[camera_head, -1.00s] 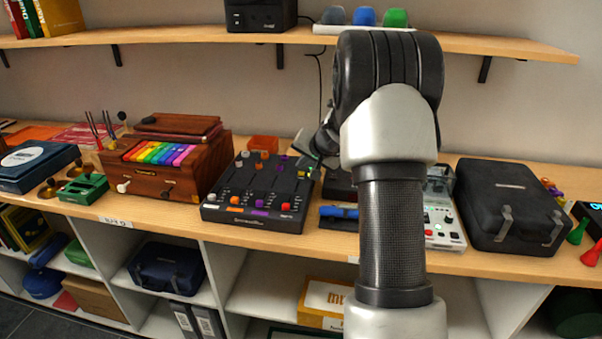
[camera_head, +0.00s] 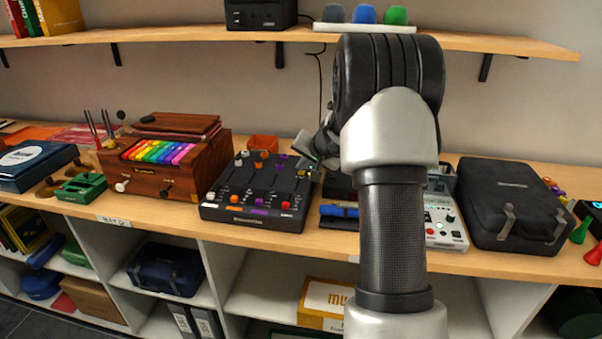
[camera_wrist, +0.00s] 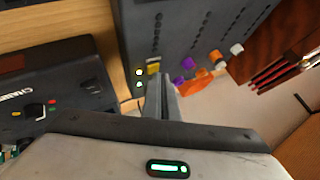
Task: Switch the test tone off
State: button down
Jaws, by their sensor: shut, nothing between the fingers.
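A black mixer (camera_head: 248,211) with orange, purple and white knobs and sliders lies on the bench. Which control is the test tone switch, I cannot read. My gripper (camera_wrist: 164,80) is shut and empty, its fingertips at the mixer's edge beside the yellow control. I cannot tell whether they touch it. In the head view my gripper (camera_head: 313,160) is at the mixer's back right corner, partly hidden by my arm.
A wooden instrument with rainbow keys (camera_head: 158,152) stands left of the mixer. A white device (camera_head: 442,222) and a black case (camera_head: 512,205) lie to the right. An orange box (camera_head: 263,143) is behind the mixer. A wooden shelf (camera_head: 200,37) runs above the bench.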

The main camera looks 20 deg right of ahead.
jog(key=shift+f+b, duration=0.15)
jog(key=shift+b, duration=0.15)
dwell(0.5)
jog(key=shift+r+p, duration=0.3)
jog(key=shift+r, duration=0.3)
jog(key=shift+r+p, duration=1.95)
jog(key=shift+r, duration=1.05)
